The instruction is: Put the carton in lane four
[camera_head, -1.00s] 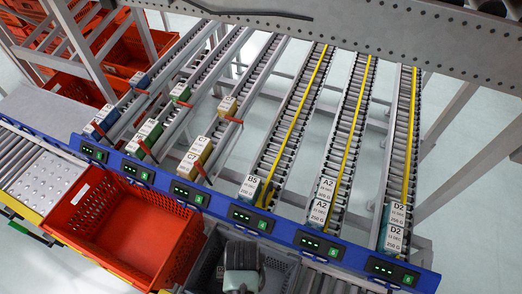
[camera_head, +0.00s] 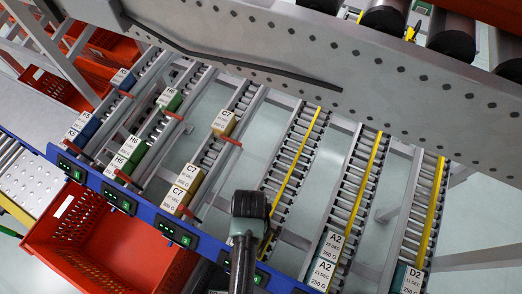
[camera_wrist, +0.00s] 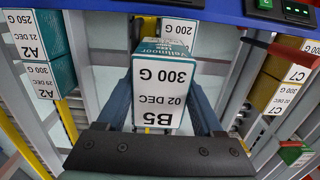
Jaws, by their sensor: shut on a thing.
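A carton (camera_wrist: 160,92) with teal sides and a white label reading B5, 02 DEC, 300 G is between the two fingers of my gripper (camera_wrist: 160,105) in the wrist view. My gripper is shut on it. In the head view my gripper (camera_head: 249,210) is over the front part of lane four (camera_head: 290,165), the roller lane with a yellow strip between the C7 lane and the A2 lane. The gripper hides the held carton there. Another teal carton (camera_wrist: 178,30), its label partly showing 200 G, stands beyond the held one in the wrist view, near the blue rail.
C7 cartons (camera_head: 188,176) stand in the lane to the left, A2 cartons (camera_head: 322,270) in the lane to the right. A blue rail (camera_head: 145,212) with displays runs along the lane fronts. A grey perforated beam (camera_head: 330,75) crosses above. A red tote (camera_head: 60,225) is at lower left.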

